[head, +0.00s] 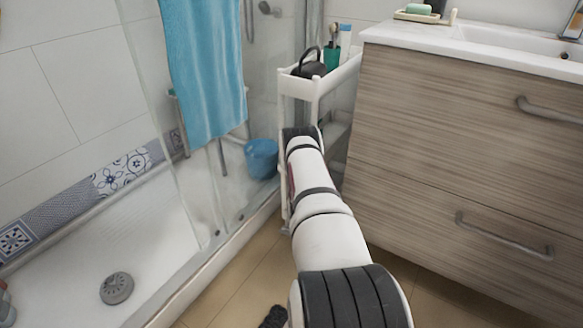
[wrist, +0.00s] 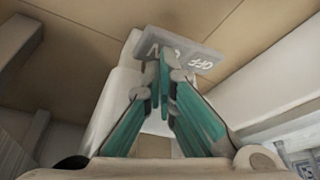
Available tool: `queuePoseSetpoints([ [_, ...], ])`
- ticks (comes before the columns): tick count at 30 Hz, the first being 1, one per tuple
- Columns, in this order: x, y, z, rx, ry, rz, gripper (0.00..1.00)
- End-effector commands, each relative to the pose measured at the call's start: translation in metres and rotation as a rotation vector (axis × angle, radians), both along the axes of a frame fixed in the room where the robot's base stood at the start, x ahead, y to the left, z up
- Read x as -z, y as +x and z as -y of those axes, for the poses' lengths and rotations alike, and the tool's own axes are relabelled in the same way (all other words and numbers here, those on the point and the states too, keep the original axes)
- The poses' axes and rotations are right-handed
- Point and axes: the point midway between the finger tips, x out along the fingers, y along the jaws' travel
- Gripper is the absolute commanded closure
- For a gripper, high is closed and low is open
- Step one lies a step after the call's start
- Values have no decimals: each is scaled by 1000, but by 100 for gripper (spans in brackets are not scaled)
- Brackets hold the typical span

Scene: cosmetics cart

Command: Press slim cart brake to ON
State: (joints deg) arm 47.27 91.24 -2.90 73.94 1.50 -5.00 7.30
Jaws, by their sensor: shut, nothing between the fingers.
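The slim white cart (head: 318,82) stands between the shower glass and the wooden vanity; its lower part is mostly hidden behind my arm in the head view. In the wrist view, the grey brake plate (wrist: 212,56) bears the letters OFF toward its right part and partly covered letters on its left. My gripper (wrist: 163,58) has teal fingers with their tips together and nothing between them. The tips overlap the left part of the plate, left of the OFF letters. I cannot tell whether they touch it. The gripper is hidden in the head view.
The wooden vanity (head: 450,130) with drawer handles stands close on the right. The shower glass, blue towel (head: 205,70) and blue bucket (head: 262,158) are on the left. A dark kettle-like item (head: 308,66) and a green cup (head: 331,57) sit on the cart's top.

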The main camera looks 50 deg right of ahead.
Motion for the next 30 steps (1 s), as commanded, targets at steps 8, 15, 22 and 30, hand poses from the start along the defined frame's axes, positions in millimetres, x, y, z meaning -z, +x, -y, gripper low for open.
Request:
queuePoseSetpoints([
  [8, 4, 0, 0, 0, 0, 0, 100],
  [15, 8, 0, 0, 0, 0, 0, 100],
  [22, 10, 0, 0, 0, 0, 0, 100],
  [30, 14, 0, 0, 0, 0, 0, 100],
])
